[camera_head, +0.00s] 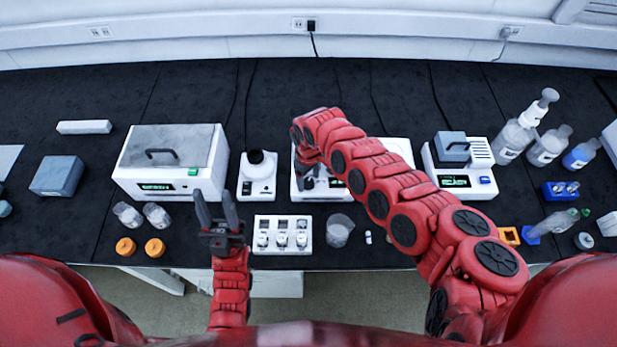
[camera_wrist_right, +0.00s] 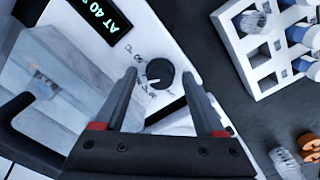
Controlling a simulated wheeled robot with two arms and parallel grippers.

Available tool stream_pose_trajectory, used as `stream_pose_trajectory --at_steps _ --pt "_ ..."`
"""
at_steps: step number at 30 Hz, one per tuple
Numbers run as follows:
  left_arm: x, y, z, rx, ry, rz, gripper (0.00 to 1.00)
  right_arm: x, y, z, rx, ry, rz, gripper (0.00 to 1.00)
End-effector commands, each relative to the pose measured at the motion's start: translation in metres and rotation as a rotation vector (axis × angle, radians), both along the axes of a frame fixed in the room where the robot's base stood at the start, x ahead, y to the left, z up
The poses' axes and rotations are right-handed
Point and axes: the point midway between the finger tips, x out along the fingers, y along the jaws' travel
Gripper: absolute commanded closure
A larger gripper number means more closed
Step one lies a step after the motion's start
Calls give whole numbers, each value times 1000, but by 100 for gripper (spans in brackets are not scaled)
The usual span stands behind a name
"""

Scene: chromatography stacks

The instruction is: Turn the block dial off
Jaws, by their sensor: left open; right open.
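The block dial (camera_wrist_right: 160,73) is a round black knob with a white pointer line on the white front panel of a heating block unit, with printed marks around it. A lit green display (camera_wrist_right: 97,14) beside it reads "AT 40". My right gripper (camera_wrist_right: 158,80) is open, its fingers on either side of the dial; I cannot tell if they touch it. In the head view the unit (camera_head: 395,150) is mostly behind my right arm, and my right gripper (camera_head: 309,178) is at its front left. My left gripper (camera_head: 216,195) is open and empty above the bench.
A vial rack (camera_head: 282,250) and a beaker (camera_head: 339,231) stand in front of the unit. A white instrument (camera_head: 257,190) stands to its left, and a lidded box (camera_head: 170,150) further left. Another heater (camera_head: 480,185) and bottles (camera_head: 512,140) stand right.

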Motion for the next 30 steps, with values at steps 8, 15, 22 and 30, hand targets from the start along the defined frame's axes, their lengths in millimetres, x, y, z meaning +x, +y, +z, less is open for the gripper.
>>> stream_pose_trajectory --at_steps 8,15,22,30 --pt "0 0 0 0 0 0 56 0 0 0 0 0 0 37" --pt "0 0 0 0 0 0 56 0 0 0 0 0 0 80" --pt "0 0 0 0 0 0 56 0 0 0 0 0 0 100" --pt "0 0 -4 0 0 0 56 1 0 -1 1 -1 41 100"
